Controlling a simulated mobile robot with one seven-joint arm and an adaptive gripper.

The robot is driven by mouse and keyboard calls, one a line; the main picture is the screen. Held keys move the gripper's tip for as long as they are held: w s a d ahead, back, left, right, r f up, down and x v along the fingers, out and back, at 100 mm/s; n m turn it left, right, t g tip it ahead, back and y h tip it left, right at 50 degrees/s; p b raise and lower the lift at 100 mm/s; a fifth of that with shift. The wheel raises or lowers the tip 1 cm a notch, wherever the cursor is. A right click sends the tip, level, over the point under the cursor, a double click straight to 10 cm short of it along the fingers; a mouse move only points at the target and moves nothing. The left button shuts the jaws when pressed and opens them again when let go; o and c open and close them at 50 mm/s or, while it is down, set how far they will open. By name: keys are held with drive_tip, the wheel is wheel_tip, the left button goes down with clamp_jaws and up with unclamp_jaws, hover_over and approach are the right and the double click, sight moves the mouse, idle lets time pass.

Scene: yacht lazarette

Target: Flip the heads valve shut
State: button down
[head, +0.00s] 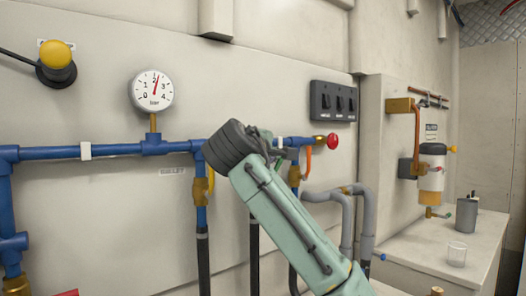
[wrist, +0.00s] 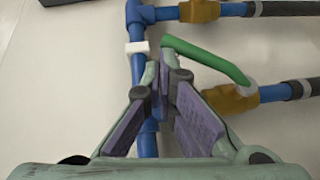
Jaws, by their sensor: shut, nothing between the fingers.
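In the wrist view, a green lever (wrist: 208,55) runs from a brass valve (wrist: 234,101) toward the blue pipe (wrist: 137,70). My gripper (wrist: 163,84) is shut and empty, its tips by the blue pipe and just beside the lever; whether they touch it is unclear. In the head view, my gripper (head: 268,143) is at the blue pipe, partly hidden by my wrist. A valve with a yellow lever (head: 210,178) is left of my arm and one with an orange lever (head: 306,161) is right. No readable label shows which valve is the heads one.
A red knob (head: 332,141) ends the blue pipe on the right, below a black switch panel (head: 333,101). A pressure gauge (head: 152,90) stands above the pipe. Grey hoses (head: 367,215) bend down at right.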

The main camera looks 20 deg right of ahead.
drive_tip(key=shift+w+d+f, duration=0.2)
drive_tip(key=shift+w+d, duration=0.05)
drive_tip(key=shift+d, duration=0.35)
drive_tip(key=shift+w+d+f, duration=0.2)
drive_tip(key=shift+w+d, duration=0.05)
drive_tip(key=shift+d, duration=0.35)
drive_tip(key=shift+w+d+f+p, duration=0.2)
drive_tip(key=shift+d+f+p, duration=0.1)
drive_tip(key=shift+d+p, duration=0.15)
drive_tip(key=shift+w+d+f+p, duration=0.15)
drive_tip(key=shift+d+f+p, duration=0.15)
drive_tip(key=shift+d, duration=0.2)
drive_tip(key=shift+w+d+f+m+g+y+p, duration=0.1)
drive_tip(key=shift+d+f+m+g+y+p, duration=0.4)
drive_tip(key=shift+f+g+p, duration=0.15)
drive_tip(key=shift+r, duration=0.2)
